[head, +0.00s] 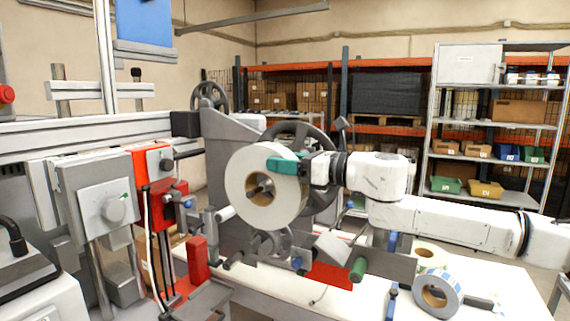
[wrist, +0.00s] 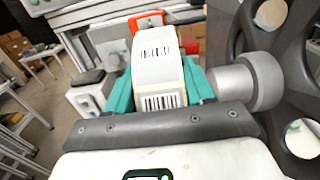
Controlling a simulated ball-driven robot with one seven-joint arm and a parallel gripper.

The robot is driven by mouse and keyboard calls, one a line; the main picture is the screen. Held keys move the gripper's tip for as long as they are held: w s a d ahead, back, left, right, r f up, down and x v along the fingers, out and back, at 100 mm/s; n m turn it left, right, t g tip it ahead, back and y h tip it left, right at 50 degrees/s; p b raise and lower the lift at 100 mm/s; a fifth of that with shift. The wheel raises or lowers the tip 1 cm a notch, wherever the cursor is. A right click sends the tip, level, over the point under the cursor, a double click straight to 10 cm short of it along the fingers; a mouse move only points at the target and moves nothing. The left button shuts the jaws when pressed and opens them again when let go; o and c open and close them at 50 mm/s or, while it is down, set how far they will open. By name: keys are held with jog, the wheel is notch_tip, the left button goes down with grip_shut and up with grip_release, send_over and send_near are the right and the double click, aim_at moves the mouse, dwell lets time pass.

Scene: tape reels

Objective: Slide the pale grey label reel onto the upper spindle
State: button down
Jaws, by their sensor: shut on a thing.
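The pale grey label reel (head: 282,213) stands upright in front of the machine, its flat face toward the head camera. My gripper (head: 288,165) is shut on its upper right rim with teal fingers. In the wrist view the reel (wrist: 158,70) shows edge-on with printed bars, between the teal fingers. A black spoked flange (head: 302,130) stands behind the reel; in the wrist view this flange (wrist: 285,60) is to the right, apart from the reel. A dark shaft-like part (head: 260,188) shows in the reel's hole. I cannot tell whether the hole is around the spindle.
A grey cylinder (wrist: 250,82) lies between the right finger and the flange. A blue-white reel (head: 438,294) and a paler reel (head: 430,252) lie on the white table (head: 345,305). Red and grey machine units (head: 196,258) stand left. Shelves are behind.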

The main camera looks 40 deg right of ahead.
jog(key=shift+w+d+r, duration=0.1)
jog(key=shift+w+d, duration=0.15)
jog(key=shift+d, duration=0.45)
jog(key=shift+w+d, duration=0.25)
jog(key=shift+d, duration=0.45)
jog(key=shift+w+d+r, duration=0.1)
jog(key=shift+w+d, duration=0.15)
jog(key=shift+d, duration=0.45)
jog(key=shift+w+d+b, duration=0.25)
jog(key=shift+w+d, duration=0.1)
jog(key=shift+d, duration=0.6)
jog(key=shift+w+d+b, duration=0.25)
jog(key=shift+w+d, duration=0.05)
jog(key=shift+d, duration=0.6)
jog(key=shift+w+d, duration=0.1)
jog(key=shift+d, duration=0.1)
jog(key=shift+w+d, duration=0.1)
jog(key=shift+d, duration=0.1)
